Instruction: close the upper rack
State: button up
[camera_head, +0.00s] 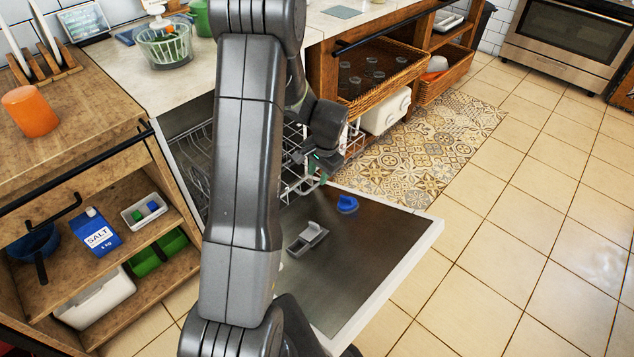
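The dishwasher stands open under the counter, with its door (385,250) folded down flat. A wire rack (292,180) shows to the right of my arm, at least partly out of the dishwasher. More rack wires (200,182) show to the left of my arm, inside the dishwasher. My arm hides much of the opening, so I cannot clearly separate the upper rack from the lower one. My gripper (322,168) is at the rack's right front, close to its wires. Its fingers are small and partly hidden; I cannot tell whether they touch or grip the rack.
A blue cap (347,204) and a grey dispenser (307,238) are on the door's inner face. A wicker basket (385,75) with glasses and a white container (386,112) stand behind my gripper. Open tiled floor (510,230) lies at the right.

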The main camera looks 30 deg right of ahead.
aim_at(316, 185)
jog(key=shift+w+a+f, duration=0.1)
jog(key=shift+w+f, duration=0.1)
jog(key=shift+f, duration=0.75)
jog(key=shift+w+f, duration=0.15)
jog(key=shift+f, duration=0.8)
grip_shut()
